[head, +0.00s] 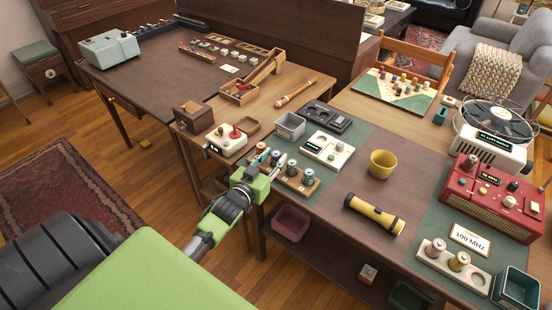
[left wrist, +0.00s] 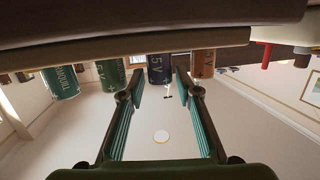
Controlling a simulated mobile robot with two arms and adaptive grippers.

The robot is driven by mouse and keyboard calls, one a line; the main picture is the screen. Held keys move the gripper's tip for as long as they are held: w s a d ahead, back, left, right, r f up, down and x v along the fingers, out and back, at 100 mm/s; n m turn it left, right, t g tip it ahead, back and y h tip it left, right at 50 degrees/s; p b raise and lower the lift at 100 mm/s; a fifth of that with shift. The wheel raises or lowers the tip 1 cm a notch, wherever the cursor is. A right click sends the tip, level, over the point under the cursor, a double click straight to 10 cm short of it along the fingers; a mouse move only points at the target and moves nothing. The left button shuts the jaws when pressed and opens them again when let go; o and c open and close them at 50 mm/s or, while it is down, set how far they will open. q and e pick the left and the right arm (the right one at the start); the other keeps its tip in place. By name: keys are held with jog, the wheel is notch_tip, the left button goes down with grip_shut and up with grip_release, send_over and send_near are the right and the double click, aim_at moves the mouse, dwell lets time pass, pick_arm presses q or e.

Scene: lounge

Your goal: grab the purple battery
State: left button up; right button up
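The purple battery (left wrist: 161,68) appears in the left wrist view, which is upside down, between a green battery (left wrist: 110,73) and a brown one (left wrist: 203,64). A teal battery (left wrist: 62,82) is at the row's end. In the head view the batteries stand upright in a wooden holder (head: 297,186) at the table's near edge. My left gripper (head: 269,161) is at that holder. In the left wrist view its two fingers (left wrist: 157,88) are apart, with the purple battery in line with the gap. I cannot tell whether they touch it. My right gripper is out of view.
A yellow flashlight (head: 374,214) and yellow cup (head: 382,164) are to the right. Bare tabletop lies between holder and flashlight.

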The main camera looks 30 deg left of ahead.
pick_arm(q)
jog(key=shift+x, duration=1.15)
jog(key=shift+s, duration=0.1)
grip_shut()
jog(key=shift+r, duration=0.1)
